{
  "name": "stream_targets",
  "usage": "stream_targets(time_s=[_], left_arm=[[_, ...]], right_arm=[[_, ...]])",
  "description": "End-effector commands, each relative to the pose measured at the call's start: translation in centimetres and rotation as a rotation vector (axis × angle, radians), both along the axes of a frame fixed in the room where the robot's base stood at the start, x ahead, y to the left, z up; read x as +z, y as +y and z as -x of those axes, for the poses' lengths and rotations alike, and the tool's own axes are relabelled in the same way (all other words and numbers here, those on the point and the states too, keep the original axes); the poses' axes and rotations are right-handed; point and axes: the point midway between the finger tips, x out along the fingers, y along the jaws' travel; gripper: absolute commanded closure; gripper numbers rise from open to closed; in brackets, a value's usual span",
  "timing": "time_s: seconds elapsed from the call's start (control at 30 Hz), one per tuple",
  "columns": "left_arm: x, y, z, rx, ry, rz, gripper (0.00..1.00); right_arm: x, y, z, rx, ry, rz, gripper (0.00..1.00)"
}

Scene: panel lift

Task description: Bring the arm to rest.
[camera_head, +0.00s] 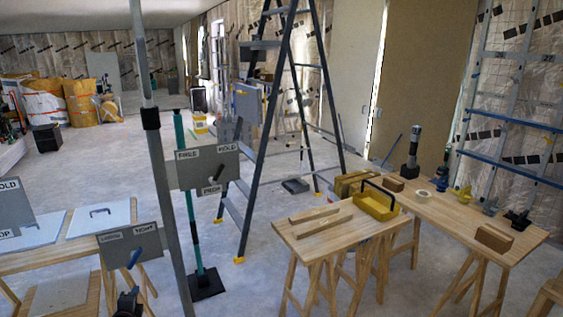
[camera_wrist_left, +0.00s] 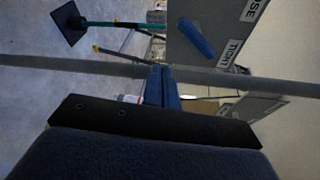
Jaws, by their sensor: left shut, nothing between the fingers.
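My left gripper (camera_head: 128,303) shows as a dark shape at the bottom edge of the head view, below the grey plate marked LOOSE and TIGHT (camera_head: 112,248). In the left wrist view its two blue fingers (camera_wrist_left: 162,72) are pressed together with nothing between them. The plate (camera_wrist_left: 240,55) also shows there, with its blue lever (camera_wrist_left: 196,38) apart from the fingertips. The lever shows in the head view (camera_head: 134,259) too. My right gripper is in neither view.
A grey pole (camera_head: 160,165) rises close by. A green prop (camera_head: 190,215) stands on a black foot, with a RAISE, HOLD plate (camera_head: 204,168) nearby. A ladder (camera_head: 262,130) stands behind. A wooden table (camera_head: 300,236) holds a yellow toolbox (camera_head: 374,206). Open floor lies at centre left.

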Motion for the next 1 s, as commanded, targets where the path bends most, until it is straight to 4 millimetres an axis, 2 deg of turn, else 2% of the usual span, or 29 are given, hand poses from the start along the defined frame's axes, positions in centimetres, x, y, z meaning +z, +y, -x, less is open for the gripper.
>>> stream_targets(time_s=[0.13,0.2,0.37,0.47,0.67,0.8,1.0], left_arm=[[-2.6,2.0,1.0,0.155,0.020,0.274,1.00],[-5.2,2.4,1.9,0.248,0.047,0.430,1.00],[-12.3,0.1,4.6,0.420,0.128,0.714,1.00],[-16.5,-2.2,6.9,0.500,0.186,0.830,1.00],[-25.1,-8.1,12.9,0.649,0.326,1.018,1.00],[-30.4,-13.0,17.7,0.733,0.433,1.113,1.00],[-36.5,-20.7,25.2,0.813,0.587,1.206,1.00]], right_arm=[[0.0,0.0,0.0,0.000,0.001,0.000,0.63],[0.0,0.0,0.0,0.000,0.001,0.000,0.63],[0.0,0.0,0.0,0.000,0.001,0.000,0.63],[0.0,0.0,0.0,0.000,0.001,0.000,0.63],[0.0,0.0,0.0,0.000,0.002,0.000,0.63],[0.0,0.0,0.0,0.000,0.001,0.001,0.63],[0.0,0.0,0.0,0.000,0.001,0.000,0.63]])
